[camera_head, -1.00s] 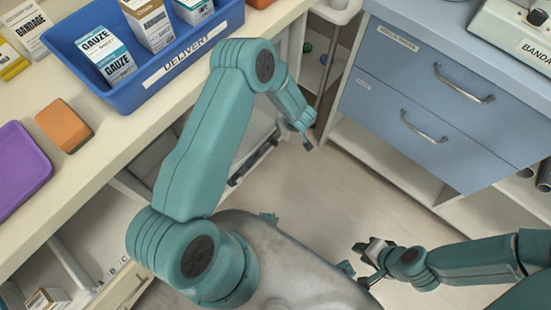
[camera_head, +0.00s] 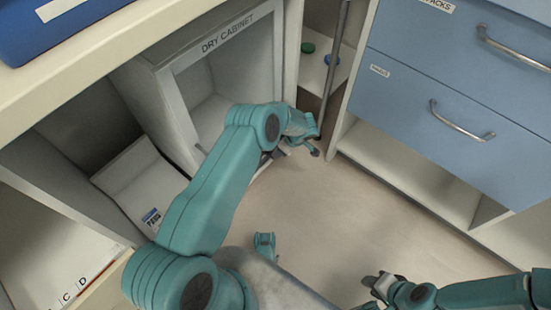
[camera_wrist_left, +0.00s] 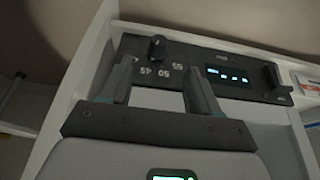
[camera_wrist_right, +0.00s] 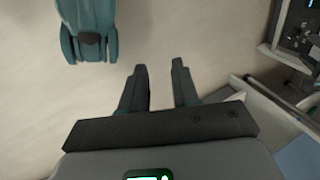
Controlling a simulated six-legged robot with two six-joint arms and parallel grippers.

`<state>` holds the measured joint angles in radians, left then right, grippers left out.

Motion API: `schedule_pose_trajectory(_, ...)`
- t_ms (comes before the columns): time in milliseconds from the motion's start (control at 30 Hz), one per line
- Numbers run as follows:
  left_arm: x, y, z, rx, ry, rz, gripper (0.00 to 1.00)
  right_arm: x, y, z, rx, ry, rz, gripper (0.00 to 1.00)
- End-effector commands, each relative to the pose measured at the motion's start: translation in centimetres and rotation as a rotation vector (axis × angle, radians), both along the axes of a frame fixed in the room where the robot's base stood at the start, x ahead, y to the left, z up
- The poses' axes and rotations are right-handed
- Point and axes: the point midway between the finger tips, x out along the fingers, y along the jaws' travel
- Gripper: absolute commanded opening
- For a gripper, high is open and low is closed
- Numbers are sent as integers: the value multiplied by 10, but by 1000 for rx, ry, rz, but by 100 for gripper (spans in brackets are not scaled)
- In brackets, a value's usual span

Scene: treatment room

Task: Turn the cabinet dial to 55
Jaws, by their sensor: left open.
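The cabinet dial is a black knob (camera_wrist_left: 157,47) on a dark control panel (camera_wrist_left: 190,55) in the left wrist view. The marks 45, 50 and 55 show upside down beside it. I cannot read where the knob points. A lit display (camera_wrist_left: 228,77) sits to its right. My left gripper (camera_wrist_left: 158,66) is open, its fingertips apart just short of the knob, with nothing visibly between them. In the head view my left gripper (camera_head: 312,145) is in front of the dry cabinet (camera_head: 225,40); the dial is not seen there. My right gripper (camera_wrist_right: 160,85) is open and empty over the floor.
A black lever or handle (camera_wrist_left: 275,82) stands at the panel's right end. Blue drawers (camera_head: 430,110) are at the right. A white counter (camera_head: 110,60) with a blue bin (camera_head: 60,25) is at upper left. Open floor (camera_head: 340,220) lies between.

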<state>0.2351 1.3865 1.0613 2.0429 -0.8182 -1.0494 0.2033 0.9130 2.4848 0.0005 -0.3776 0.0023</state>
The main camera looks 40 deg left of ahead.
Motion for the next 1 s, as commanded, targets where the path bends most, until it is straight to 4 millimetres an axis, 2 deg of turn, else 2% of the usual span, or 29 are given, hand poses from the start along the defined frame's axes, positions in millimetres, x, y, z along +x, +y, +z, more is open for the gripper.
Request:
schedule_pose_trajectory(33, 1, 6, -18, 1, -3, 3, 62, 4, -1, -13, -3, -15, -1, 30)
schedule_pose_trajectory(200, 3, 21, -54, 1, -4, 3, 62, 18, -4, -31, -13, -63, -7, 30)
schedule_pose_trajectory(400, 6, 33, -81, 2, -5, 0, 62, 31, -6, -46, -21, -107, -13, 30)
schedule_pose_trajectory(533, 6, 37, -88, 1, -5, 0, 62, 35, -7, -49, -24, -120, -15, 30)
schedule_pose_trajectory(833, 6, 38, -88, 1, -4, -1, 62, 36, -7, -48, -24, -124, -15, 30)
schedule_pose_trajectory(867, 6, 38, -88, 1, -4, -1, 56, 36, -7, -48, -24, -124, -15, 30)
schedule_pose_trajectory(1000, 6, 38, -88, 1, -4, -1, 10, 36, -7, -48, -24, -124, -15, 30)
